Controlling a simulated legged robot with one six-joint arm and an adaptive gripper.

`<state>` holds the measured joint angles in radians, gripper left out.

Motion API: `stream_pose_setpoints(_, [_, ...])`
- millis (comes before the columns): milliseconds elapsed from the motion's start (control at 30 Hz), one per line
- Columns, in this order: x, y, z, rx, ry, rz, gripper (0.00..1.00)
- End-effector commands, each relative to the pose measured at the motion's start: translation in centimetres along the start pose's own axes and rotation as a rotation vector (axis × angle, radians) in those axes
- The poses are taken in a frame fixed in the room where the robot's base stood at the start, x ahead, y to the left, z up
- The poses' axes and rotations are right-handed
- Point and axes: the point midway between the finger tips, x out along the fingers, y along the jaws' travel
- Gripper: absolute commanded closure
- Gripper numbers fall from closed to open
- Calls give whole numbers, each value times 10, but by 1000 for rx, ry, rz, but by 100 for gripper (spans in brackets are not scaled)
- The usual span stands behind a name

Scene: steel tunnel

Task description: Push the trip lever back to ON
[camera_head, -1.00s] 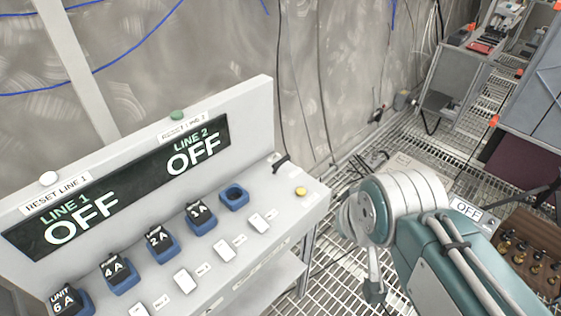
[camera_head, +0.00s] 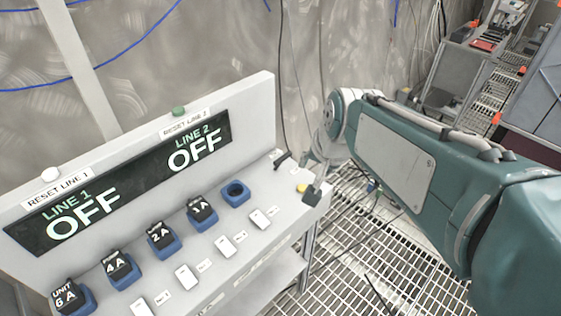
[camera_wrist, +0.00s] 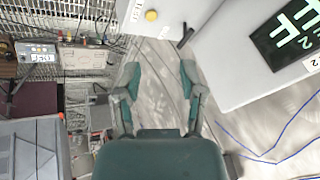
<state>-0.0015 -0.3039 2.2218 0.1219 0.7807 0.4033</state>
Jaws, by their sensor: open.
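The trip lever (camera_head: 281,160) is a short black handle at the right end of the grey control panel (camera_head: 262,120). It also shows in the wrist view (camera_wrist: 185,38), beyond my fingertips and slightly right. My gripper (camera_wrist: 160,76) is open, its two green fingers apart with nothing between them. In the head view, my arm hides most of it; a dark fingertip shows beside the yellow button at the panel's right edge. No contact with the lever is visible. The display (camera_head: 120,190) reads OFF for line 1 and line 2.
The yellow button (camera_head: 302,187) sits near the lever. A green button (camera_head: 179,111), a white button (camera_head: 50,174), blue sockets with black plugs and white rocker switches also sit on the panel. A grey wall is behind it; the floor is metal grating (camera_head: 350,260).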

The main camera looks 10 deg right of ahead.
Motion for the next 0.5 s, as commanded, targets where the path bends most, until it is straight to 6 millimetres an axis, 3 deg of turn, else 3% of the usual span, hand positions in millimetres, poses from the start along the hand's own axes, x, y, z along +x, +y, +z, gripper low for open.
stream_pose_setpoints(200, [56,-27,-46,259,-43,-13,49])
stream_pose_setpoints(500, [143,-52,-92,601,-87,-17,49])
